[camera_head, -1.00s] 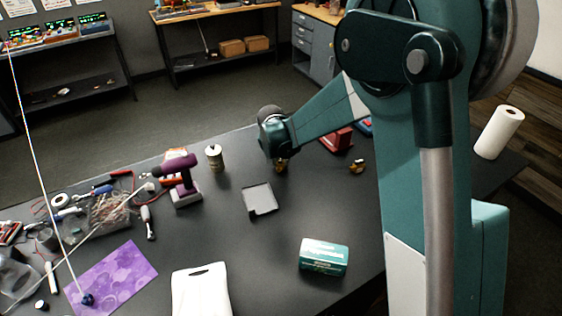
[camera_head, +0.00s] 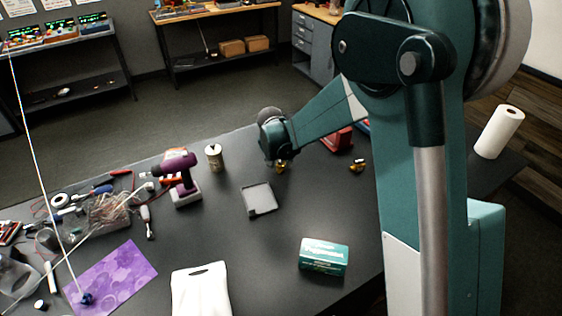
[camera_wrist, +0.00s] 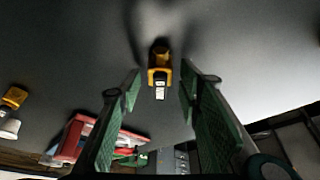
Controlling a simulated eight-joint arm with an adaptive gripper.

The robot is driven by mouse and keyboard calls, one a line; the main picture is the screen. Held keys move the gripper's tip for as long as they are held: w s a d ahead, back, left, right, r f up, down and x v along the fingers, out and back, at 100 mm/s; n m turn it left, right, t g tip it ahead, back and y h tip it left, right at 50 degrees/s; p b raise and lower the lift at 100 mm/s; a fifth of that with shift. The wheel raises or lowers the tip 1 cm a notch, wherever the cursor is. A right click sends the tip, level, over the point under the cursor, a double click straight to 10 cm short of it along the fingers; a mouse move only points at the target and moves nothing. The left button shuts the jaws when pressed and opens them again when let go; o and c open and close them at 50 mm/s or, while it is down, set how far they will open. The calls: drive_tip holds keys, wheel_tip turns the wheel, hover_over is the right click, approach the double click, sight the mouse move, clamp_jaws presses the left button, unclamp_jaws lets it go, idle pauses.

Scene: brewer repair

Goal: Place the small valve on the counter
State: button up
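A small brass-yellow valve (camera_wrist: 159,62) with a dark top and a white end rests on the dark counter (camera_head: 310,210). In the wrist view it lies centred just beyond the tips of my gripper (camera_wrist: 161,78). The two green-padded fingers are spread apart with clear space between them, and nothing is held. In the head view the valve (camera_head: 281,168) shows just below the end of my arm, which hides the fingers. A second brass piece (camera_head: 357,165) lies to the right on the counter and shows at the left of the wrist view (camera_wrist: 13,97).
A red object (camera_head: 337,138) stands behind my arm. A grey tray (camera_head: 258,198), a tin can (camera_head: 214,157), a purple drill (camera_head: 178,172) and a green box (camera_head: 324,256) stand around. The counter between the tray and the green box is clear.

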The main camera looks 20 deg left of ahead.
drive_tip(key=shift+r, duration=0.2)
drive_tip(key=v, duration=1.2)
drive_tip(key=shift+p, duration=0.3)
idle(0.4)
drive_tip(key=shift+d, duration=0.1)
drive_tip(key=s+d+r, duration=0.4)
drive_tip(key=d+r, duration=0.1)
drive_tip(key=d, duration=0.4)
drive_tip(key=s+d+r+t, duration=0.1)
drive_tip(key=s+d+r, duration=0.25)
drive_tip(key=d, duration=0.55)
drive_tip(key=s+d+r, duration=0.3)
drive_tip(key=d+r, duration=0.2)
drive_tip(key=d, duration=0.4)
drive_tip(key=s+d+t, duration=0.1)
drive_tip(key=s+d, duration=1.7)
drive_tip(key=s, duration=0.3)
drive_tip(key=shift+s+d+f+t, duration=0.2)
drive_tip(key=shift+s+f+t, duration=0.05)
drive_tip(key=shift+f+t, duration=0.15)
